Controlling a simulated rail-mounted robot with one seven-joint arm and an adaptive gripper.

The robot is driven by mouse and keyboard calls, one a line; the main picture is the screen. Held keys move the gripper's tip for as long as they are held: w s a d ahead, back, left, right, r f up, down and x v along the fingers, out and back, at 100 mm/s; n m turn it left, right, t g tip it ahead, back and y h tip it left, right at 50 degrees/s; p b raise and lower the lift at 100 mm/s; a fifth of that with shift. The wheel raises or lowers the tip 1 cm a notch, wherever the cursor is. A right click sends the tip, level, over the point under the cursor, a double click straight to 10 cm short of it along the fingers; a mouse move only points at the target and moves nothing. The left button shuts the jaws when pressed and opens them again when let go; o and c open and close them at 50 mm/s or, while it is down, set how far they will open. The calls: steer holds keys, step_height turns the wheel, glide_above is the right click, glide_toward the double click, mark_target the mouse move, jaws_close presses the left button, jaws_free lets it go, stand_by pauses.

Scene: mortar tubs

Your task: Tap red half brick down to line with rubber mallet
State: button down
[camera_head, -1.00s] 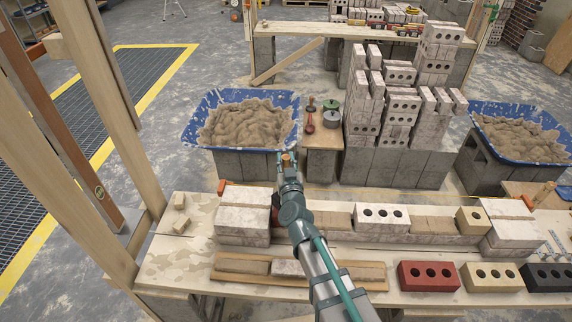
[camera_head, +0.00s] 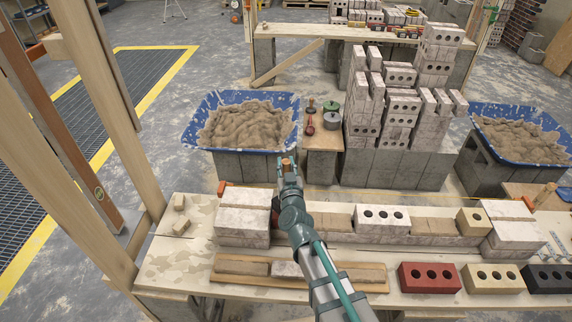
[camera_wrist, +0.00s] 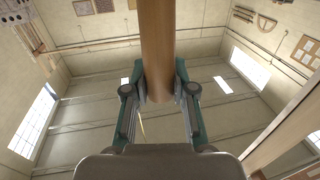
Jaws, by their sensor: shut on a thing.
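My gripper (camera_head: 288,172) is above the brick course, near its left end. In the wrist view my gripper (camera_wrist: 160,95) is shut on a round wooden handle (camera_wrist: 168,40), seemingly the mallet's. The handle's end also shows in the head view (camera_head: 288,163). The mallet's head cannot be made out. A thin yellow line (camera_head: 400,192) runs along behind the course.
A red three-hole brick (camera_head: 430,278), a cream brick (camera_head: 492,278) and a black brick (camera_head: 548,278) stand along the front edge. A wooden tray (camera_head: 375,274) lies beneath my arm. Blue mortar tubs (camera_head: 290,128) (camera_head: 515,158) and brick stacks (camera_head: 398,120) stand behind.

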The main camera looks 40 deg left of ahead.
step_height(320, 180, up, 2)
steer(key=shift+r+p, duration=0.15)
steer(key=shift+p, duration=0.5)
steer(key=shift+f, duration=0.25)
steer(key=shift+f, duration=0.2)
step_height(320, 180, down, 4)
steer(key=b, duration=0.3)
step_height(320, 180, up, 5)
steer(key=p, duration=0.4)
steer(key=shift+f+p, duration=0.15)
steer(key=shift+p, duration=0.15)
steer(key=shift+f, duration=0.1)
steer(key=shift+w, duration=0.1)
